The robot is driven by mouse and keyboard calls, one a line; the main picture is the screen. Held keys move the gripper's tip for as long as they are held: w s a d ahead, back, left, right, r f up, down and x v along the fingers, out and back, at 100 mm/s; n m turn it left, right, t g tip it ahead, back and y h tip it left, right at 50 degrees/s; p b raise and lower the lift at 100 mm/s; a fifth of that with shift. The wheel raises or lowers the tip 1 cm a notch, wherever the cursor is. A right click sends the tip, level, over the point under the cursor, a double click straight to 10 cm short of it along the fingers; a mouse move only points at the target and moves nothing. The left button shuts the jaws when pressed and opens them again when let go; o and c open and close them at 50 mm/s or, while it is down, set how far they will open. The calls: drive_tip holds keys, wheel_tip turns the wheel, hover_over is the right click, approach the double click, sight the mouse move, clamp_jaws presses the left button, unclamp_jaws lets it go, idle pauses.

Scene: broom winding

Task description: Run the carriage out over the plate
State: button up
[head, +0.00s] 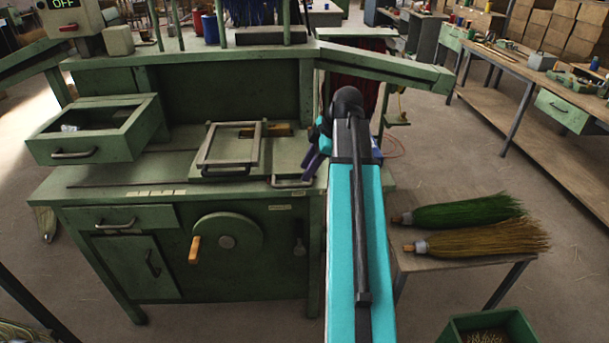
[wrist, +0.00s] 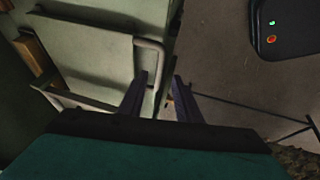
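A flat pale green sliding part (head: 285,155), which looks like the carriage, lies on the green machine's bench top. A bent metal bar handle (head: 294,184) is at its front right. In the wrist view the same pale panel (wrist: 95,55) fills the left, with the handle (wrist: 158,60) along its right edge. My gripper (head: 315,160) is over the bench's right end. In the wrist view my gripper (wrist: 161,80) has its dark fingers apart, with the handle bar running between them, nearer the left finger. I cannot tell whether they touch. Which surface is the plate is unclear.
An open metal frame (head: 203,145) lies left of the sliding part. An open drawer (head: 95,130) sticks out at the left. A hand wheel (head: 228,242) is on the front. A green broom (head: 465,210) and a tan broom (head: 480,240) lie on a side table at right.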

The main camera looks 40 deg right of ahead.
drive_tip(key=v, duration=0.7)
drive_tip(key=shift+r+b, duration=0.35)
drive_tip(key=shift+b, duration=0.05)
drive_tip(key=shift+s+d, duration=0.2)
